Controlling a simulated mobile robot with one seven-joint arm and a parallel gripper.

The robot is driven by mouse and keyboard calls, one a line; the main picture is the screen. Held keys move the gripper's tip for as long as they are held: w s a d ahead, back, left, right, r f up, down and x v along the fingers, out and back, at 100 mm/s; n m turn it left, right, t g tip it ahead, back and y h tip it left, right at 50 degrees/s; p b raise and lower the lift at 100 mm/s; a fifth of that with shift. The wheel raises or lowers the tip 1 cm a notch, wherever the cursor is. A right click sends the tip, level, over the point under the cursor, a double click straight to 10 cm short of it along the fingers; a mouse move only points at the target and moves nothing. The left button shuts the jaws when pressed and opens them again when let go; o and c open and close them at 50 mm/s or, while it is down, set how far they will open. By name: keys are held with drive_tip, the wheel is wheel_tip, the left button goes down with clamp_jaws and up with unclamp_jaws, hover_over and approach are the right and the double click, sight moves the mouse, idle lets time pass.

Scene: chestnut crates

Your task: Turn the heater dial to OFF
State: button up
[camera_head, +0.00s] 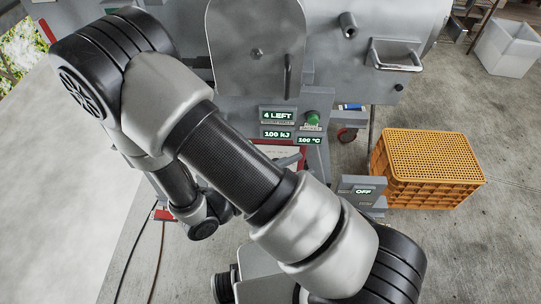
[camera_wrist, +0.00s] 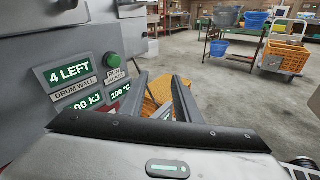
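A grey box with a lit readout saying OFF (camera_head: 363,191) stands low at the right of the machine in the head view. I cannot make out a dial on it, and my arm covers the area to its lower left. In the wrist view my gripper (camera_wrist: 160,78) has its two dark fingers apart, with nothing held between them. The fingers point past the right side of the machine's readout panel. In the head view I cannot clearly pick out the fingers.
The grey machine (camera_head: 255,55) carries readouts reading 4 LEFT (camera_head: 278,115), 100 kJ and 100 °C, beside a green button (camera_head: 312,118). An orange crate (camera_head: 428,195) sits on the floor at the right. A dark table (camera_wrist: 232,45) stands farther off; open floor lies between.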

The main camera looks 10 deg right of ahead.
drive_tip(key=a+f+n+t+y+b, duration=0.3)
drive_tip(key=f+n+t+y, duration=0.3)
drive_tip(key=f+n, duration=0.45)
drive_tip(key=a+f+n+t+y+b, duration=0.3)
drive_tip(key=f+n+t+y, duration=0.3)
drive_tip(key=f, duration=0.7)
drive_tip(key=w+d+h+b, duration=0.1)
drive_tip(key=w+d, duration=0.3)
drive_tip(key=w, duration=1.1)
drive_tip(key=shift+w+d+r+n+g+b, duration=0.15)
drive_tip(key=shift+w+d+n+g+b, duration=0.2)
drive_tip(key=shift+b, duration=0.55)
drive_tip(key=shift+a, duration=0.1)
drive_tip(key=shift+c, duration=0.2)
clamp_jaws()
